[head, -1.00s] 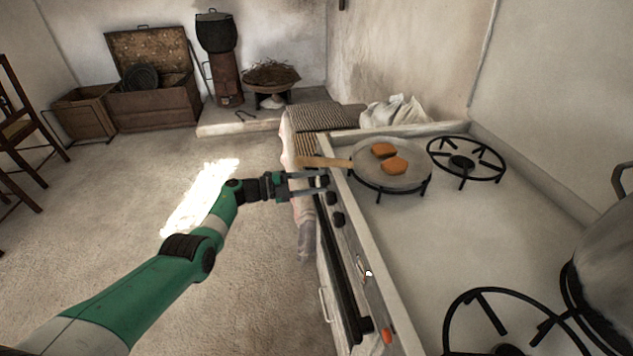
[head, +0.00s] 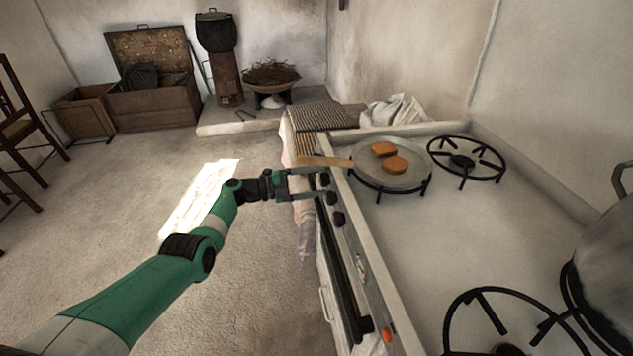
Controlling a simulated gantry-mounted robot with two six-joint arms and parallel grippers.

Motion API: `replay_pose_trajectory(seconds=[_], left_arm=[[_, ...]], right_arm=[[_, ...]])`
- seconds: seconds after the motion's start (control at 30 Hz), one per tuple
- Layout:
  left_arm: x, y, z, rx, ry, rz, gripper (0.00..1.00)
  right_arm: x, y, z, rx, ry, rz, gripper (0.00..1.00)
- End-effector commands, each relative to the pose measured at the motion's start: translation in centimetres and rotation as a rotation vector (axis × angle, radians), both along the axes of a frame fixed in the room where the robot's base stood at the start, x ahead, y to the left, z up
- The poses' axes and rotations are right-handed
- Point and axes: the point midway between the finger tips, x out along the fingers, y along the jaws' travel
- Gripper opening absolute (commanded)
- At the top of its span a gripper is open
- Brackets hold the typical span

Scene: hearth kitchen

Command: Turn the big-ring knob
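The stove's front panel (head: 366,290) carries a row of dark knobs: a far knob (head: 324,179), a middle knob (head: 331,198) and a near knob (head: 338,218). No label shows which one is the big-ring knob. My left gripper (head: 318,183) reaches in from the left at the far knob. Its two fingers are spread apart, one on either side of that knob. I cannot tell whether they touch it. My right gripper is out of view.
A large pot (head: 608,265) stands at the right. A cloth (head: 304,228) hangs by the stove's front.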

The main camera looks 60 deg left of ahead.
Motion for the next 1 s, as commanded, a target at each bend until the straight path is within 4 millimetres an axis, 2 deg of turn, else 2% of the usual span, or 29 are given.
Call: replay_pose_trajectory(seconds=[0.23,0.33,0.57,0.7,0.83,1.0], left_arm=[[-0.2,0.0,0.1,-0.001,0.000,0.000,0.78],[-1.1,0.4,0.3,-0.002,0.001,0.002,0.78],[-6.0,1.8,0.5,-0.003,0.001,0.005,0.78],[-9.0,2.6,0.3,-0.002,0.001,0.004,0.78],[-10.6,3.0,0.1,-0.001,0.001,0.001,0.78],[-11.2,3.1,0.0,-0.001,0.000,0.000,0.78]], right_arm=[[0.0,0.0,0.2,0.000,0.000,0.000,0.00],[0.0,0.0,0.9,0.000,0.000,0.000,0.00],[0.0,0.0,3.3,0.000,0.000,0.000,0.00],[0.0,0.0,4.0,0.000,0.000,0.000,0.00],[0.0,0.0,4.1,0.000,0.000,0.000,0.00],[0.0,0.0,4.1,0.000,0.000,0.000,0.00]])
